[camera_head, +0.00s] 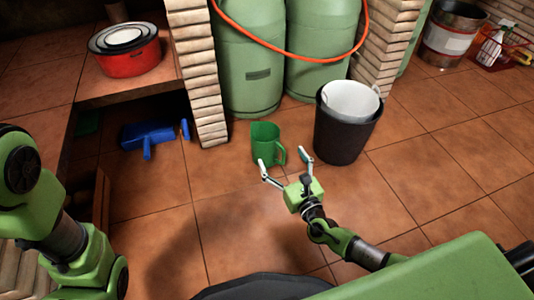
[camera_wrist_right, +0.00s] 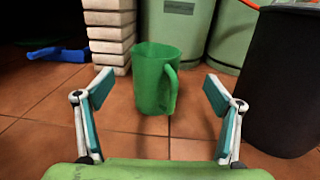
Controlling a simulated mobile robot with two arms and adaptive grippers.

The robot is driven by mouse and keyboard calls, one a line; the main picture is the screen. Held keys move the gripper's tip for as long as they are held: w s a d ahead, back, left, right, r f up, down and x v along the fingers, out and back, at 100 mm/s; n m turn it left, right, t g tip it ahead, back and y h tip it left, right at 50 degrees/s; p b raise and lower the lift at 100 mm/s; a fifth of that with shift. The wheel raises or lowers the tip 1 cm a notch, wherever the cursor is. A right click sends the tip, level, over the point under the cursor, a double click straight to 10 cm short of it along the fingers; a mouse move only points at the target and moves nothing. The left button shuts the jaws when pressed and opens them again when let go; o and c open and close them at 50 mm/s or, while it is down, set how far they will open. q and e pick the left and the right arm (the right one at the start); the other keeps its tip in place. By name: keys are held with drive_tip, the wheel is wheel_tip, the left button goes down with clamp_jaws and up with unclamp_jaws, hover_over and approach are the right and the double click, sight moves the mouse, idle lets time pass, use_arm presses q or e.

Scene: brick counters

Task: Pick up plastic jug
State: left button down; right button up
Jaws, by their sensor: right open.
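The green plastic jug (camera_head: 265,143) stands upright on the tiled floor in front of the green gas cylinders, its handle toward the right. In the right wrist view the jug (camera_wrist_right: 154,80) is ahead, centred between the fingers and beyond their tips. My right gripper (camera_head: 284,167) is open and empty, just short of the jug on its near side; its fingers also show in the right wrist view (camera_wrist_right: 158,92). It does not touch the jug as far as I can see. My left arm shows at the left edge of the head view, but its gripper is out of view.
A black bucket (camera_head: 341,139) with a white liner stands close right of the jug. Green cylinders (camera_head: 248,60) with an orange hose and a brick pillar (camera_head: 205,95) are behind. A blue dustpan (camera_head: 147,137) lies left. Red pots (camera_head: 129,60) sit on the counter.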

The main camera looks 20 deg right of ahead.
sight(273, 143)
drive_tip(key=w, duration=0.2)
drive_tip(key=w+b, duration=0.1)
drive_tip(key=w, duration=0.1)
drive_tip(key=w+b, duration=0.1)
drive_tip(key=w, duration=0.1)
drive_tip(key=shift+a, duration=0.3)
drive_tip(key=w+b, duration=0.1)
drive_tip(key=w, duration=0.1)
drive_tip(key=w+a+b, duration=0.1)
drive_tip(key=w, duration=0.1)
drive_tip(key=shift+w+r, duration=0.1)
drive_tip(key=shift+w, duration=0.05)
drive_tip(key=shift+w+a+r, duration=0.1)
drive_tip(key=shift+w, duration=0.35)
drive_tip(key=c, duration=1.7)
